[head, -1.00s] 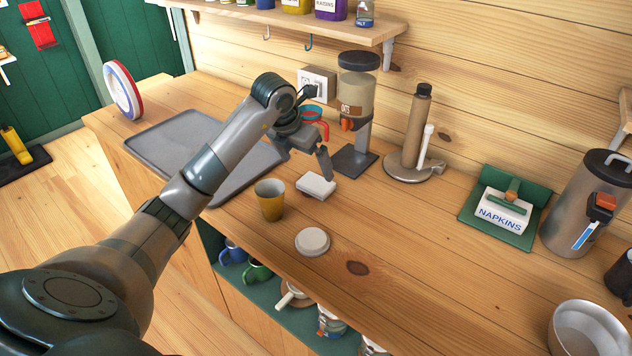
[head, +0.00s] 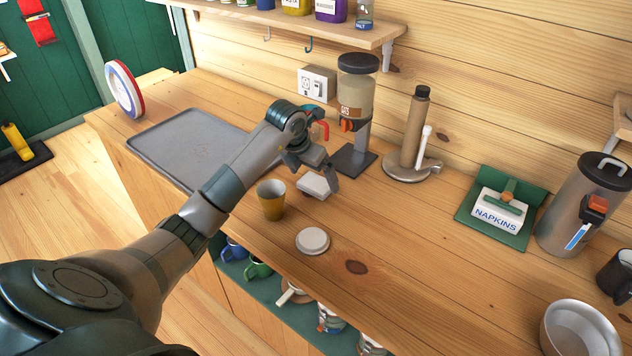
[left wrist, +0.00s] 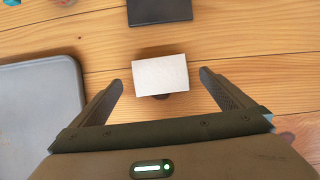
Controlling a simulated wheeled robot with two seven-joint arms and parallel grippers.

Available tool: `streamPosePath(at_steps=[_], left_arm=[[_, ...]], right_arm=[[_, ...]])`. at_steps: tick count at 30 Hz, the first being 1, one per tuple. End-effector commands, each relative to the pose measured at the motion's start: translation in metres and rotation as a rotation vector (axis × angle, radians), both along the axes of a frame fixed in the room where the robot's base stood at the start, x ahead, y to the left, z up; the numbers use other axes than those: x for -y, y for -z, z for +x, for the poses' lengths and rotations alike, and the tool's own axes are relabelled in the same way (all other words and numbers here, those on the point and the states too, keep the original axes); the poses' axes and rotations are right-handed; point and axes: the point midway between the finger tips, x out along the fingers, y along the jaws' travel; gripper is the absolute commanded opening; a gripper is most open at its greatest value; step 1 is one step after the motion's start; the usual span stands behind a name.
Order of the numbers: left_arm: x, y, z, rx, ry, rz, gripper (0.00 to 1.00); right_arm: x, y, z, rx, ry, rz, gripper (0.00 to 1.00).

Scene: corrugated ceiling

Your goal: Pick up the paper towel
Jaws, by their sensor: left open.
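A small white block (head: 312,186), the likeliest paper towel though I cannot tell for sure, lies on the wooden counter behind a yellow cup (head: 271,200). In the left wrist view the white block (left wrist: 161,75) lies ahead, in line with the gap between the fingers, with something dark under its near edge. My left gripper (head: 317,174) is open and close over the block; I see no grip on it. The left wrist view shows its two fingers (left wrist: 162,84) spread apart. A brown tube on a round-based stand (head: 412,140) is farther right. My right gripper is not in view.
A grey tray (head: 180,140) lies left of the gripper. A dispenser with a dark base (head: 353,160) stands just behind it. A white lid-like disc (head: 312,240) is in front. A napkin holder (head: 500,209) and a canister (head: 580,215) stand right. The front middle counter is mostly clear.

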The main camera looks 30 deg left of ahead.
Motion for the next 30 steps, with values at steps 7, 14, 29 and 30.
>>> streamPosePath(at_steps=[7, 14, 29, 30], left_arm=[[0.001, 0.021, 0.008, -0.001, -0.001, 0.000, 1.00], [0.000, 0.022, 0.009, 0.000, 0.000, 0.001, 1.00], [0.000, 0.022, 0.009, 0.001, 0.000, 0.001, 0.56], [0.000, 0.022, 0.009, 0.001, 0.000, 0.001, 0.56]], right_arm=[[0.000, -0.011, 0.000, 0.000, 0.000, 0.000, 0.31], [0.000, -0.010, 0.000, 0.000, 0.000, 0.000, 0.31], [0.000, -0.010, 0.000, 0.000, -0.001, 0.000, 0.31], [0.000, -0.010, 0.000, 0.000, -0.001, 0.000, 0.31]])
